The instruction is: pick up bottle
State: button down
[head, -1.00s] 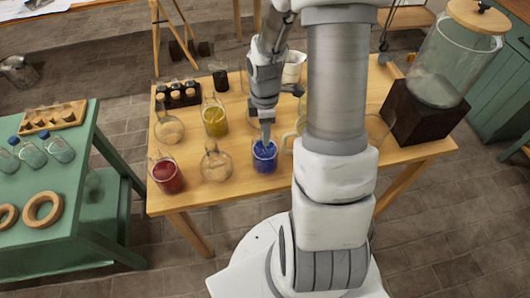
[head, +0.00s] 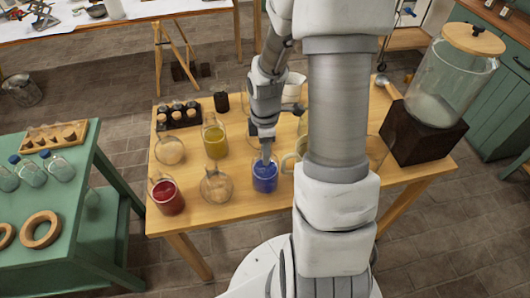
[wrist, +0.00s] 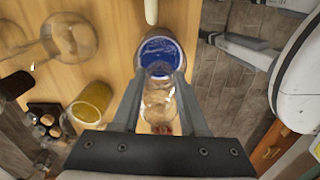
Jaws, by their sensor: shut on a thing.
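A bottle with deep blue liquid (head: 265,177) stands upright near the front edge of the wooden table. My gripper (head: 266,157) comes down on it from above, with its fingers at the top of the bottle. In the wrist view, the fingertips (wrist: 162,73) are closed in at the near side of the blue bottle (wrist: 160,48). The exact grip on the neck is hard to make out. I see no gap between the bottle and the table.
Left of the blue bottle stand a clear round flask (head: 215,187) and a red-filled vessel (head: 167,197). A yellow-filled flask (head: 215,141) and another clear flask (head: 169,151) stand behind. A large glass dispenser (head: 450,80) on a dark block is at right.

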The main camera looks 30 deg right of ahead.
notch_tip(320, 180, up, 17)
jog(key=p, duration=0.1)
dwell(1.0)
jog(key=shift+r, duration=0.15)
jog(key=shift+a+p, duration=0.1)
jog(key=shift+p, duration=0.25)
dwell(0.6)
